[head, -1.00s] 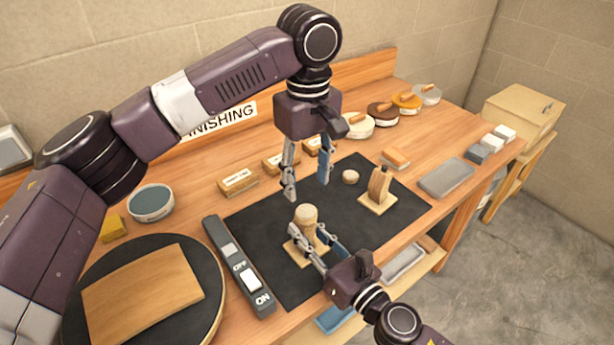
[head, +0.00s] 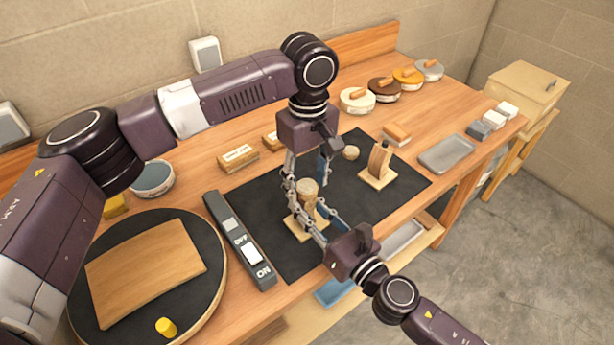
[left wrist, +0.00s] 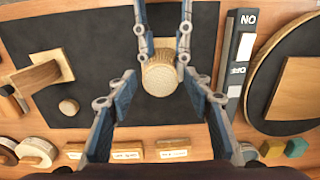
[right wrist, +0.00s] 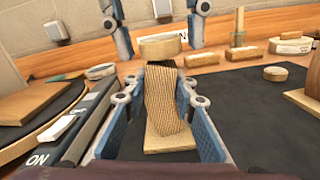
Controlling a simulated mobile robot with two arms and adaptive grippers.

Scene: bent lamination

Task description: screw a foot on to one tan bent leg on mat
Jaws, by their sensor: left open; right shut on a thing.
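One tan bent leg (right wrist: 172,105) stands upright on its square base on the dark mat (head: 270,250). A round wooden foot (right wrist: 160,46) is at its top end; whether its thread is engaged cannot be seen. My right gripper (head: 312,218) is shut on this leg from the front. My left gripper (head: 307,183) points down, open, with its fingers on either side of the foot. In the left wrist view the foot (left wrist: 160,76) lies between the fingers. A second bent leg (head: 380,160) and a loose round foot (head: 351,152) are farther right on the mat.
A switch box (head: 240,240) and a round turntable (head: 215,285) with a curved wooden panel (head: 145,270) are at the left. Wooden blocks (head: 238,158) and several round pads (head: 357,99) line the back. A grey tray (head: 447,154) is at right.

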